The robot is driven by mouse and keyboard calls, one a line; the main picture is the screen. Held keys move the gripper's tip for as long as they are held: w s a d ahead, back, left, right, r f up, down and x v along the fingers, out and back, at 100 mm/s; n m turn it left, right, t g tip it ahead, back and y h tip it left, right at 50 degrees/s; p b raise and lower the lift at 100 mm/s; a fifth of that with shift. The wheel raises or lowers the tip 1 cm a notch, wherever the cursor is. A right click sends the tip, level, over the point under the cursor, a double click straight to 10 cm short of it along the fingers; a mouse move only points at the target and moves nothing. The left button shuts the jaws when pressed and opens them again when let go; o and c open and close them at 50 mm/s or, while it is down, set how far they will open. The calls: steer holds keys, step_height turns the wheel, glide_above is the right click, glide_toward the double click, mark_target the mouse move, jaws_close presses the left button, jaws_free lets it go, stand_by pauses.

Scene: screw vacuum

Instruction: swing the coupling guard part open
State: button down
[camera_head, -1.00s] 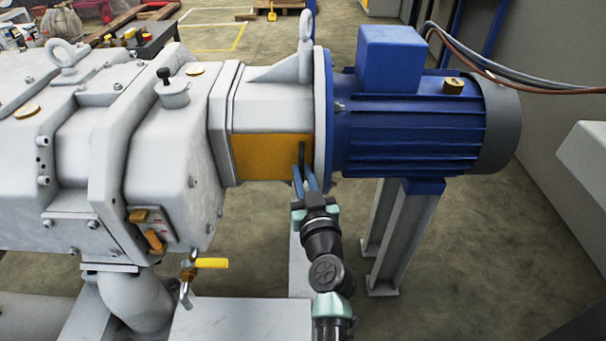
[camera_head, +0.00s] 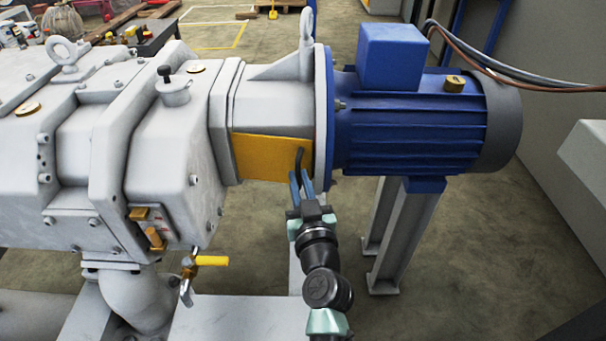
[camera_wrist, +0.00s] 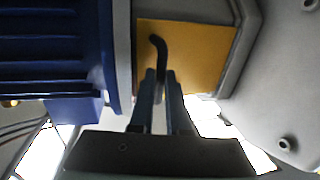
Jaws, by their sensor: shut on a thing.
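The coupling guard part is a flat yellow-orange panel (camera_head: 262,157) on the grey housing between the pump body and the blue motor. It also shows in the wrist view (camera_wrist: 205,52). A dark bent handle (camera_head: 299,157) stands at its right end; in the wrist view the handle (camera_wrist: 160,55) runs down between the fingers. My gripper (camera_head: 301,178) is shut on this handle from below, and its fingertips show on both sides of it in the wrist view (camera_wrist: 161,78). The panel appears slightly tilted against the housing; the gap behind it is hidden.
The blue motor (camera_head: 415,120) and its flange are close on the right of my gripper. A yellow-handled valve (camera_head: 208,261) stands at lower left. A grey support stand (camera_head: 400,235) is below the motor. Open floor (camera_head: 480,250) lies right of the stand.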

steer(key=s+a+p, duration=0.2)
steer(key=s+a, duration=0.4)
steer(key=a, duration=0.1)
steer(key=shift+s+a+r, duration=0.15)
steer(key=shift+s+a, duration=0.15)
steer(key=shift+s, duration=0.05)
stand_by(0.4)
steer(key=c, duration=1.2)
jaws_free()
steer(key=shift+o, duration=0.2)
steer(key=shift+d, duration=0.1)
